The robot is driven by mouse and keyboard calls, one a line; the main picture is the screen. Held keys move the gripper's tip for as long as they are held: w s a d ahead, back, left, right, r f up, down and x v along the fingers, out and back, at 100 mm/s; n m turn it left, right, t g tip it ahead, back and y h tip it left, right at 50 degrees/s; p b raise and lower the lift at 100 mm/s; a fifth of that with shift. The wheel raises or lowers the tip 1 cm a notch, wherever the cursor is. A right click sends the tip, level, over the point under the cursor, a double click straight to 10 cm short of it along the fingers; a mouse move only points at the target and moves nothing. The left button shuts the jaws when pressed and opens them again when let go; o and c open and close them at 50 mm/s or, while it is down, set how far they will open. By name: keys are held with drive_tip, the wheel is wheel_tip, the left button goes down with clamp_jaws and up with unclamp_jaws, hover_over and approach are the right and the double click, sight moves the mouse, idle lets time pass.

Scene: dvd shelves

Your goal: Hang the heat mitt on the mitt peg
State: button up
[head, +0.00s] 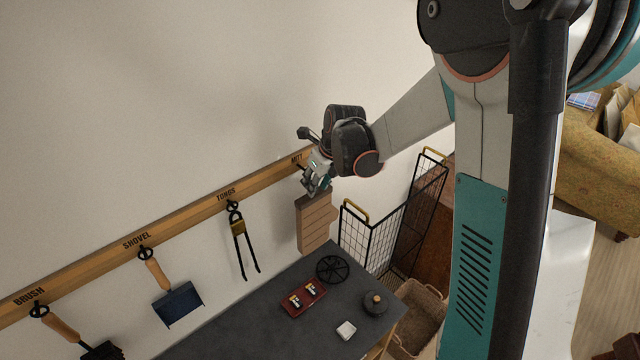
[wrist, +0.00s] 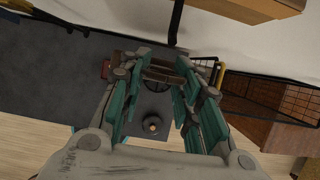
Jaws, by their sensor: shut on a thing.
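The wooden rail (head: 185,220) also bears tongs (head: 239,240), a shovel (head: 178,303) and a brush (head: 62,325). Below stands a dark table (head: 250,325) with a red tray (head: 304,298), a black round trivet (head: 333,268) and a lidded pot (head: 375,303). A black wire rack (head: 385,235) stands right.

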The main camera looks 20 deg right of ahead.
drive_tip(key=shift+w+a+f+b, duration=0.2)
drive_tip(key=shift+w+a+f, duration=0.1)
drive_tip(key=shift+w, duration=0.45)
drive_tip(key=shift+w+a+f+b, duration=0.2)
drive_tip(key=shift+w+a, duration=0.15)
drive_tip(key=shift+w, duration=0.45)
drive_tip(key=shift+w+a+f+b, duration=0.15)
drive_tip(key=shift+w+a+f, duration=0.15)
drive_tip(key=shift+w, duration=0.45)
drive_tip(key=o, duration=1.3)
drive_tip(key=shift+r, duration=0.15)
